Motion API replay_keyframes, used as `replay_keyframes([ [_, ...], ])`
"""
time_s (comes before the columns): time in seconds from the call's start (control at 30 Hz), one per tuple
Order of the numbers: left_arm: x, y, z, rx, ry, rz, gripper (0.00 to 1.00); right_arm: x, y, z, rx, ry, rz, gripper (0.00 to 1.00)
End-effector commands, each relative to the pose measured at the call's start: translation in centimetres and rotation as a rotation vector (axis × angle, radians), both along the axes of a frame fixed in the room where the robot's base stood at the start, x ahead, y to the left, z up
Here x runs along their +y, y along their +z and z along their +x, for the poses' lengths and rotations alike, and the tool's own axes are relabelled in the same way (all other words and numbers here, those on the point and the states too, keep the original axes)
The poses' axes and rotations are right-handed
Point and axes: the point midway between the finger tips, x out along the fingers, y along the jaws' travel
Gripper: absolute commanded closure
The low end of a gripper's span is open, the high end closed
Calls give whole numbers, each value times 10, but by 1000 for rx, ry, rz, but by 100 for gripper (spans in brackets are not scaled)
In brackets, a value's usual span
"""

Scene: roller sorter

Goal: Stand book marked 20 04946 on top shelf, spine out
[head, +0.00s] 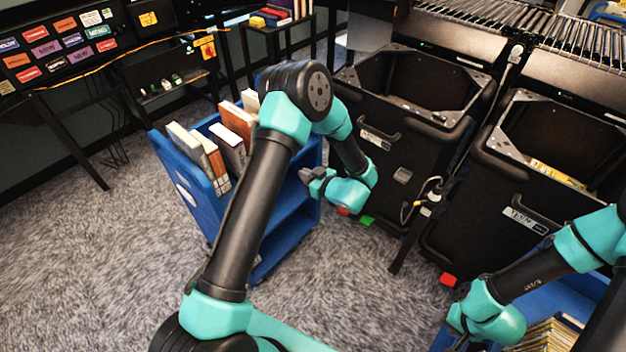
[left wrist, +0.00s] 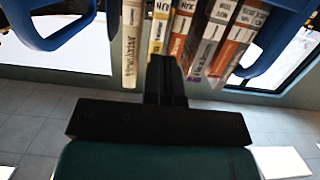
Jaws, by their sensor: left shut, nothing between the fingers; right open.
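A blue cart (head: 165,160) stands left of centre, with several books standing on its top shelf, among them a white one (head: 228,140) and an orange one (head: 236,118). My left gripper (head: 306,174) is shut and empty at the cart's right side. In the left wrist view the shut fingers (left wrist: 166,72) point at a row of labelled spines, including a cream one (left wrist: 132,40) and an orange one (left wrist: 240,38). More books (head: 550,336) lie in a blue holder at bottom right. My right gripper (head: 453,338) is open beside them. I cannot read the number 20 04946 on any book.
Black bins (head: 385,150) with handles stand under the roller conveyor (head: 480,40) at right. A black table with coloured labels (head: 60,45) is at upper left. A small stand (head: 275,28) holds more books. Grey carpet (head: 110,240) is clear at lower left.

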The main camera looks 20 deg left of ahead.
Motion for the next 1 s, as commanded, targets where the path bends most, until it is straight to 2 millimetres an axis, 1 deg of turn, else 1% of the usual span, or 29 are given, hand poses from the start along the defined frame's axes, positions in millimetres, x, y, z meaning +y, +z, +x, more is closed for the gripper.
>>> replay_keyframes([
  [0.1,14,0,4,-1,2,1,100,0,0,0,0,0,0,57],
  [0.3,36,0,10,-2,2,0,100,0,0,0,0,0,0,57],
  [0.5,49,0,14,-1,0,1,100,0,0,0,0,0,0,57],
  [0.6,52,0,15,0,0,1,100,0,0,0,0,0,0,57],
  [1.0,52,0,15,0,0,0,100,0,0,0,0,0,0,57],
])
